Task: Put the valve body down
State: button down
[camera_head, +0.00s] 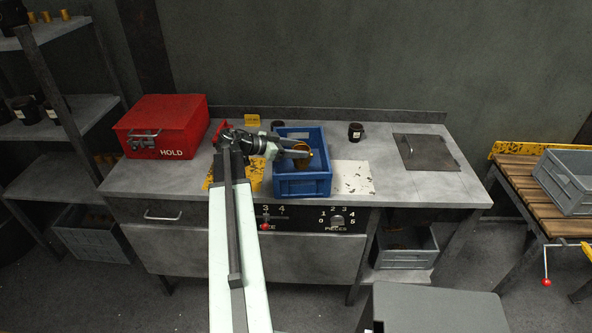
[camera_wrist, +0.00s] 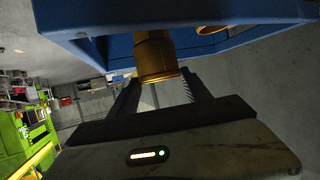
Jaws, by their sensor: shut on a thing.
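The valve body (camera_head: 302,152) is a brass-coloured round piece, held over the open blue crate (camera_head: 303,187) on the bench. My gripper (camera_head: 292,151) reaches in from the left and is shut on it. In the wrist view the valve body (camera_wrist: 154,58) sits between my two fingers (camera_wrist: 158,90), with the blue crate (camera_wrist: 110,20) around and behind it. A second brass piece (camera_wrist: 211,29) shows in part inside the crate. I cannot tell whether the held valve body touches the crate floor, which is mostly hidden.
A red HOLD box (camera_head: 165,127) stands at the bench's left. A dark jar (camera_head: 355,131) stands behind a white speckled plate (camera_head: 354,177) right of the crate. A dark hatch (camera_head: 427,152) lies further right. The bench top (camera_head: 405,188) is clear around the hatch.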

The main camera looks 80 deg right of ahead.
jog(key=shift+f, duration=0.15)
jog(key=shift+f+b, duration=2.3)
jog(key=shift+f, duration=0.1)
jog(key=shift+c, duration=2.4)
grip_release()
jog(key=shift+r, duration=0.15)
jog(key=shift+w+a+r+p, duration=0.1)
jog(key=shift+w+r+p, duration=0.05)
jog(key=shift+r+p, duration=0.35)
jog(key=shift+w+a+r+p, duration=0.15)
jog(key=shift+r+p, duration=0.25)
jog(key=shift+p, duration=0.2)
jog(key=p+v, duration=0.3)
jog(key=v, duration=0.8)
jog(key=shift+f+p, duration=0.25)
jog(key=shift+p, duration=0.1)
jog(key=shift+w+a, duration=0.1)
jog(key=shift+w, duration=0.05)
